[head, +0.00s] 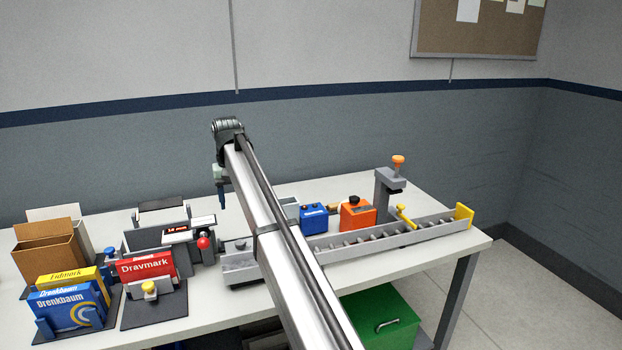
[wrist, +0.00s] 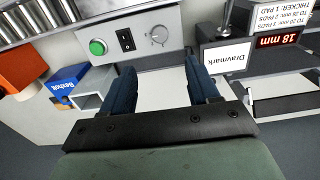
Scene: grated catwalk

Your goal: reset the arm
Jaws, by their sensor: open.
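My gripper (head: 222,198) hangs above the back part of the white table (head: 455,240), at the end of my outstretched arm. In the wrist view my gripper (wrist: 160,75) shows two dark blue fingers, apart with nothing between them. A grey control panel with a green button (wrist: 97,47), a black switch and a knob lies beyond the fingertips. My arm hides part of the table's middle in the head view.
A roller conveyor (head: 385,232) runs along the right side, near an orange container (head: 357,215), a blue box (head: 314,218) and a grey post with an orange knob (head: 398,162). A red Dravmark box (head: 147,267) and blue Drenkbaum box (head: 68,306) stand left.

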